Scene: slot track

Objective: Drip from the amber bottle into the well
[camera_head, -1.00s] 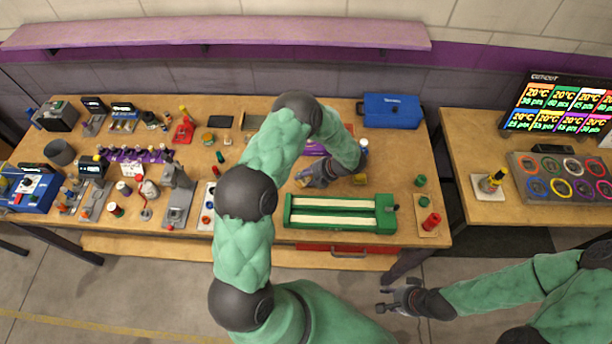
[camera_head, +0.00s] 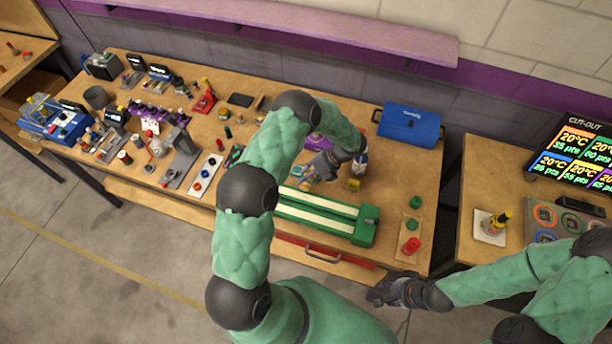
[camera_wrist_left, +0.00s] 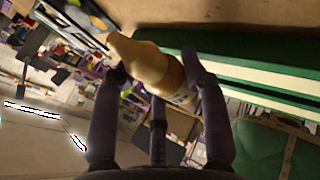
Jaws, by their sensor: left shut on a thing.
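My left gripper (camera_head: 312,171) is above the table, just behind the green track with two pale strips (camera_head: 318,213). In the left wrist view my left gripper (camera_wrist_left: 158,85) is shut on the amber bottle (camera_wrist_left: 148,65), a tan bottle with a tapered nozzle. The bottle is tilted, its nozzle pointing to the upper left of that view. The green track also shows behind it there (camera_wrist_left: 245,65). I cannot make out the well in either view. My right gripper (camera_head: 378,293) is low, off the table's front edge, and its jaws are too small to read.
A blue toolbox (camera_head: 410,126) stands at the back right. A red cylinder (camera_head: 411,246) and green ones stand on a board right of the track. A yellow-and-black bottle (camera_head: 496,222) stands on the right table. Small tools crowd the table's left half.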

